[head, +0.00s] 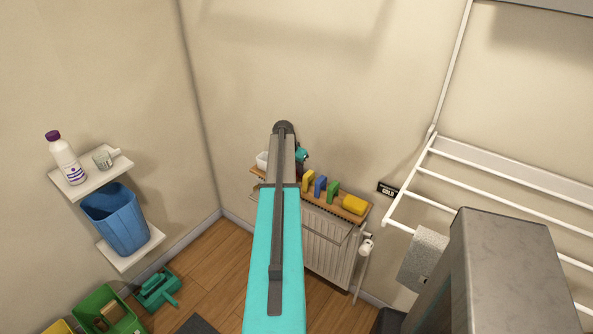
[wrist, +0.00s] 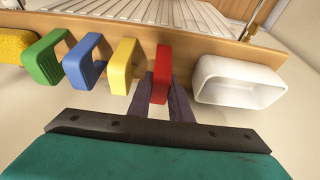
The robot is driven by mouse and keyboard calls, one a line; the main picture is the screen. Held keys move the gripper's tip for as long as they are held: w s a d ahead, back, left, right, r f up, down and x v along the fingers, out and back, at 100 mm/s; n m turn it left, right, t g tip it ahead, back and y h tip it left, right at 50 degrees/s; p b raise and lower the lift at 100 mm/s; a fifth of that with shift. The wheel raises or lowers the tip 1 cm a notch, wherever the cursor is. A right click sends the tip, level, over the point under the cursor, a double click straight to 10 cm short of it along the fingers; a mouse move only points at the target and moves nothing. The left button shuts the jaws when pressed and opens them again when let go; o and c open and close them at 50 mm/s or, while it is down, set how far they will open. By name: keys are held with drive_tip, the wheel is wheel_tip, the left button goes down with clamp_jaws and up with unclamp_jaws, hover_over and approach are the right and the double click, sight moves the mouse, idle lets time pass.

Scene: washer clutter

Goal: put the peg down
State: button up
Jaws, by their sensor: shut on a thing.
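The red peg (wrist: 162,74) is between the dark fingers of my gripper (wrist: 162,90) in the wrist view, and the gripper is shut on it. The peg is at the wooden shelf (wrist: 190,38), in line with the other coloured pieces, between the yellow one and the white container. I cannot tell whether its underside touches the shelf. In the head view my arm hides most of the gripper and the peg.
Yellow (wrist: 123,66), blue (wrist: 84,62) and green (wrist: 45,60) pieces stand beside the peg. A yellow sponge (head: 354,204) lies at the shelf's right end. A white container (wrist: 240,82) is close on the other side. A radiator (head: 325,245) is below; a white rack (head: 480,190) is at right.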

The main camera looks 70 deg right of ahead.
drive_tip(key=shift+f, duration=0.25)
drive_tip(key=shift+f, duration=0.15)
drive_tip(key=o, duration=0.8)
drive_tip(key=shift+b+v, duration=1.2)
drive_tip(key=shift+v, duration=5)
